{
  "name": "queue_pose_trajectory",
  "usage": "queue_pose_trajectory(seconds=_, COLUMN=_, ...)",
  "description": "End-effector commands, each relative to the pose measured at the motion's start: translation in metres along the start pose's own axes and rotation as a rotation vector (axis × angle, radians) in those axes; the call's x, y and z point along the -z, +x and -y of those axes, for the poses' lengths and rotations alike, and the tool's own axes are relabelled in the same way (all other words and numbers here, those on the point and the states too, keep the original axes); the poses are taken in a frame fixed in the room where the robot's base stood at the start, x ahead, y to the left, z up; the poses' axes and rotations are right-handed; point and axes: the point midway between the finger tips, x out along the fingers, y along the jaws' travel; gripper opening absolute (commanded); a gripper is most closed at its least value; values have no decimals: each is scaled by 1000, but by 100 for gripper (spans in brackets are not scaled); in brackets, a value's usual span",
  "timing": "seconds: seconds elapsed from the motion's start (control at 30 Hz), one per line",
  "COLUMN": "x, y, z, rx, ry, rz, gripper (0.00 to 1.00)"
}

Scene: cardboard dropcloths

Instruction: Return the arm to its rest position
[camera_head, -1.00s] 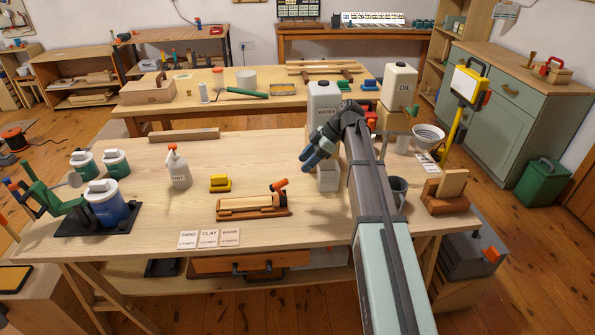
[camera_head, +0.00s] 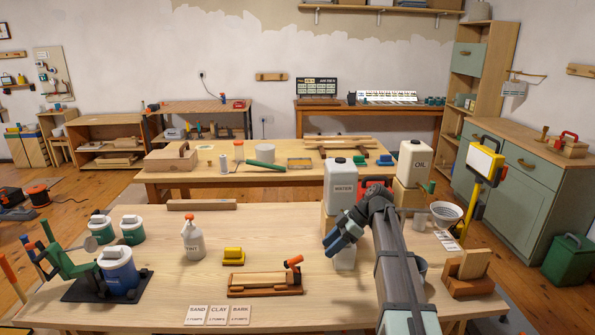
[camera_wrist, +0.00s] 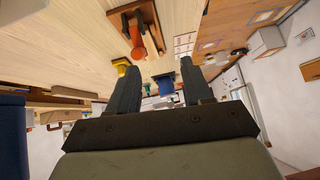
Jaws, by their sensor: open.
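My gripper (camera_head: 340,241) is over the right part of the front wooden workbench (camera_head: 180,258), in front of the white WATER jug (camera_head: 341,186). Its dark fingers point to the lower left in the head view. The fingers are apart and nothing is between them; in the wrist view the gripper (camera_wrist: 158,88) shows the same gap. A pale container (camera_head: 345,259) stands just below the fingers, partly hidden by them. My arm extends from the bottom right of the head view and hides part of the bench.
The OIL jug (camera_head: 413,164) and a white bowl (camera_head: 445,213) stand right. The bench's middle left is clear.

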Motion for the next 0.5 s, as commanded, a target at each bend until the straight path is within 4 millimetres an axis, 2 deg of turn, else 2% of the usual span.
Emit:
queue_pose_trajectory(seconds=0.03, x=-8, y=11, z=24, rx=22, ry=30, rz=-18, gripper=50)
queue_pose_trajectory(seconds=0.2, x=-40, y=51, z=92, rx=117, ry=182, rz=-65, gripper=50)
queue_pose_trajectory(seconds=0.3, x=-61, y=77, z=120, rx=161, ry=297, rz=-55, gripper=50)
queue_pose_trajectory(seconds=0.5, x=-105, y=125, z=155, rx=203, ry=520, rz=40, gripper=50)
